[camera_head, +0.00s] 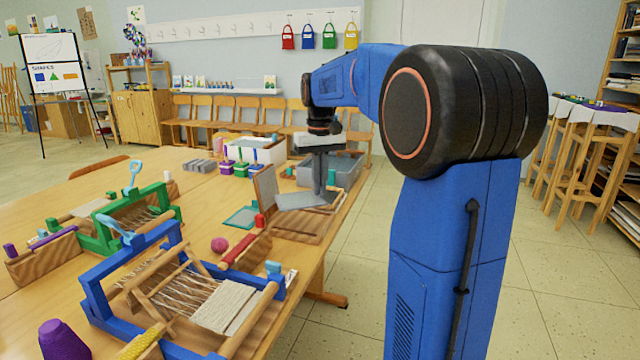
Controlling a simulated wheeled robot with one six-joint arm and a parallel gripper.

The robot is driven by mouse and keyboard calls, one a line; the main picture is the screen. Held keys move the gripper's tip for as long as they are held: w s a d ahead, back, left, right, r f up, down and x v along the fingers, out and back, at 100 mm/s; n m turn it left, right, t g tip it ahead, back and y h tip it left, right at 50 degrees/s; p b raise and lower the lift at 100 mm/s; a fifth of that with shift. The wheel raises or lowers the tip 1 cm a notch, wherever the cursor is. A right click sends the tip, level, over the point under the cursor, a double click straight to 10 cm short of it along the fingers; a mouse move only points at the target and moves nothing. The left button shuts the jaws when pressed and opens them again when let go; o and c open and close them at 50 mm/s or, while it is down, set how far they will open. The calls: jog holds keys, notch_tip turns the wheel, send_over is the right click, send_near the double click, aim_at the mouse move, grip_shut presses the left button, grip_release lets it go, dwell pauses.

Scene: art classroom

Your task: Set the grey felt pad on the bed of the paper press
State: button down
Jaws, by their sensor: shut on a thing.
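The paper press (303,231) stands near the right edge of the wooden table, with a wooden base and an upright board at its left. The flat grey felt pad (298,202) lies level over the press bed and covers part of it. My gripper (318,190) points down and is shut on the pad. I cannot tell whether the pad touches the bed or hangs just above it. The fingertips partly hide the pad.
A blue loom (172,240) and a green loom (95,238) fill the near left. A teal frame (241,217) and a pink ball (219,245) lie left of the press. A grey bin (345,166) and a white bin (262,150) stand behind it.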

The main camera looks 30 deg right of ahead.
jog(key=m, duration=0.3)
jog(key=shift+r, duration=0.15)
jog(key=m, duration=0.4)
jog(key=shift+r+m, duration=0.15)
jog(key=shift+m, duration=0.15)
jog(key=shift+f, duration=2.3)
jog(key=shift+f, duration=2.15)
dwell(0.6)
jog(key=c, duration=1.9)
grip_release()
jog(key=shift+o, duration=0.2)
jog(key=shift+r, duration=0.1)
notch_tip(320, 180, up, 17)
